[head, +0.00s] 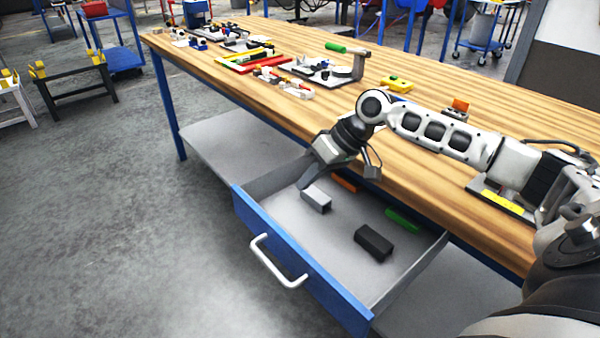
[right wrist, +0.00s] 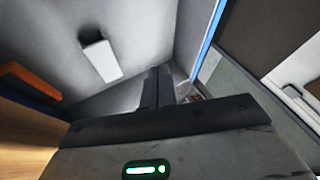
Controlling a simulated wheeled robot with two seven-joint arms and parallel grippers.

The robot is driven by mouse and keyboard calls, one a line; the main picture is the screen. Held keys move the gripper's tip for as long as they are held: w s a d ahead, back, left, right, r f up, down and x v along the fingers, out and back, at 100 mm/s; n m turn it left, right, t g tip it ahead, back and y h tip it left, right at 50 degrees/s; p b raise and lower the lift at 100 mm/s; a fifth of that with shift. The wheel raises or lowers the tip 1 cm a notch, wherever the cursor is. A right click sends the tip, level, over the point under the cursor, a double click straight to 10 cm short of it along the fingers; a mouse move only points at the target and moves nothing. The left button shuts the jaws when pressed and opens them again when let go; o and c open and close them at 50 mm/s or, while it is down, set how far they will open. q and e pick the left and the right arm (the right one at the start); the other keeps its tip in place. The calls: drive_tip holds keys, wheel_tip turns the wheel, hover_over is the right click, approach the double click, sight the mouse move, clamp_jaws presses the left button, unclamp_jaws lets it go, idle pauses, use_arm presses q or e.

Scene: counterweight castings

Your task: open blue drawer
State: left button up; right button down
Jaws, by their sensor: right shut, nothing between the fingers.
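The blue drawer (head: 300,262) under the wooden workbench stands pulled out, with its grey interior exposed. Its white bar handle (head: 272,262) is on the outside of the blue front, with nothing gripping it. My right gripper (head: 304,183) reaches down at the drawer's left side, behind the front panel and apart from the handle. Its fingers are shut and empty; they also show in the right wrist view (right wrist: 157,88). There the blue front edge (right wrist: 207,40) runs to the right of the fingers. My left gripper is in neither view.
The drawer holds a light grey block (head: 316,201), a black block (head: 373,243), an orange block (head: 345,183) and a green block (head: 403,220). The wooden bench top (head: 440,130) lies beneath my right arm. Clear floor (head: 150,240) lies in front of the drawer.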

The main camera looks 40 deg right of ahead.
hover_over(287, 217)
wheel_tip(287, 217, down, 6)
drive_tip(key=shift+r, duration=0.15)
drive_tip(key=shift+s+a+r+p, duration=0.1)
drive_tip(key=shift+a+p, duration=0.05)
drive_tip(key=shift+a, duration=0.45)
drive_tip(key=shift+s+a+r+p, duration=0.1)
drive_tip(key=shift+a+p, duration=0.05)
drive_tip(key=shift+a, duration=0.45)
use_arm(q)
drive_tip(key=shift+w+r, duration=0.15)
use_arm(e)
drive_tip(key=shift+a+f, duration=0.1)
drive_tip(key=shift+a, duration=0.45)
